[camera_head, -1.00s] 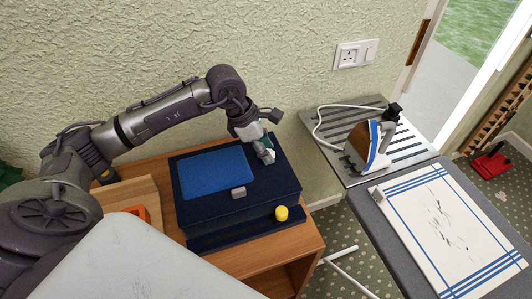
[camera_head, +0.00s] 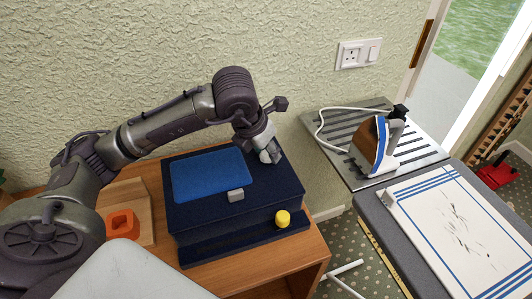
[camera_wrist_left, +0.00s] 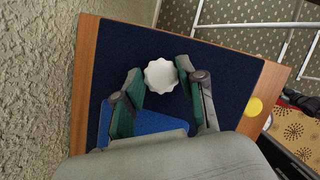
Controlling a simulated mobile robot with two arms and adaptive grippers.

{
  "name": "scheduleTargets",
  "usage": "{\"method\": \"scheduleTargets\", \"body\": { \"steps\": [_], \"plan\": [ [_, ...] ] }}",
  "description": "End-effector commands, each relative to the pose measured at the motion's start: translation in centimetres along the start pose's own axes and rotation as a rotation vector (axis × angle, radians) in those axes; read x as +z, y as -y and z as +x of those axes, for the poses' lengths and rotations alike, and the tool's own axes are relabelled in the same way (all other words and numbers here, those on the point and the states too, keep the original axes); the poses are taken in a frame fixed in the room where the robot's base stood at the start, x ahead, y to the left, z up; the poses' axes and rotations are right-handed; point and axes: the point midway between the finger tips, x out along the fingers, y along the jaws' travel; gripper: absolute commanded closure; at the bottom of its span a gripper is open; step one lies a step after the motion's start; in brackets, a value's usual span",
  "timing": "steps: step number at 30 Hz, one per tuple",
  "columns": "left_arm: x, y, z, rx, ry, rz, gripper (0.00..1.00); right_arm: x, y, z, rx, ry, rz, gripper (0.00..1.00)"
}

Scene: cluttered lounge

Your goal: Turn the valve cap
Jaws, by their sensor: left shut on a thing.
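A white scalloped valve cap (camera_wrist_left: 160,75) sits on the dark blue top of a box (camera_wrist_left: 226,72). My left gripper (camera_wrist_left: 162,78) has its two fingers on either side of the cap and is shut on it. In the head view the gripper (camera_head: 267,150) points down at the back right part of the box (camera_head: 262,190), and its fingers largely hide the cap. The box has a brighter blue panel (camera_head: 210,174), a small grey block (camera_head: 236,195) and a yellow knob (camera_head: 283,218) at its front.
The box stands on a wooden cabinet (camera_head: 225,275) against the wall. An orange block with a hole (camera_head: 122,224) lies on a wooden board to the left. An iron (camera_head: 372,148) stands on a slatted metal rest to the right, beside an ironing board with a striped cloth (camera_head: 460,228).

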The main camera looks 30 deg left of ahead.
Motion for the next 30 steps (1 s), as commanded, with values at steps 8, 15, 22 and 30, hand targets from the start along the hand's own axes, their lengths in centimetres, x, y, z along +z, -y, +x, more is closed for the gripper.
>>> {"method": "scheduleTargets", "body": {
  "steps": [8,15,22,30],
  "plan": [
    [0.08,0.03,-0.04,0.028,0.003,-0.066,0.95,0.08,-0.01,0.57,0.0,0.0,0.0,0.6],
    [0.08,0.02,-0.07,0.032,0.002,-0.078,0.95,0.09,-0.01,0.59,0.0,0.0,0.0,0.6],
    [0.08,0.01,-0.07,0.032,0.002,-0.078,0.59,0.1,-0.01,0.58,0.0,0.001,0.001,0.6],
    [0.04,0.02,-0.03,0.032,0.0,-0.076,0.35,0.1,0.0,0.59,0.0,0.001,0.001,0.6]
  ]
}}
